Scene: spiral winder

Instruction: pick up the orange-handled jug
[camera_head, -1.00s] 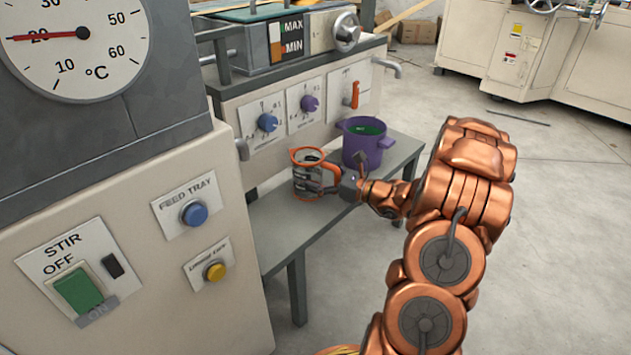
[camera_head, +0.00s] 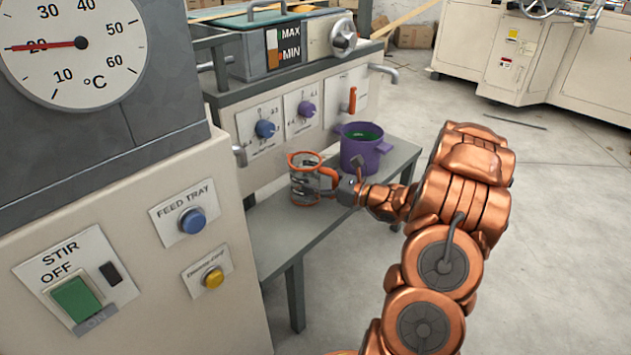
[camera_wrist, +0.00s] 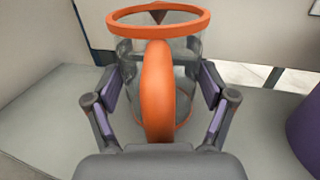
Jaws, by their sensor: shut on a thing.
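The jug (camera_head: 305,178) is clear with an orange rim, an orange handle and an orange base ring. It is upright at the grey bench (camera_head: 285,225), left of the purple pot. I cannot tell whether its base touches the bench. In the wrist view the orange handle (camera_wrist: 158,90) faces me, between the fingers. My gripper (camera_head: 328,183) comes from the right and is shut on the jug. Part of the jug is hidden behind the handle and fingers.
A purple pot (camera_head: 363,150) with green contents stands close to the right of the jug. The machine panel with knobs and an orange lever (camera_head: 352,100) rises behind the bench. A large panel with a dial (camera_head: 80,43) and buttons stands at left. Open floor lies right.

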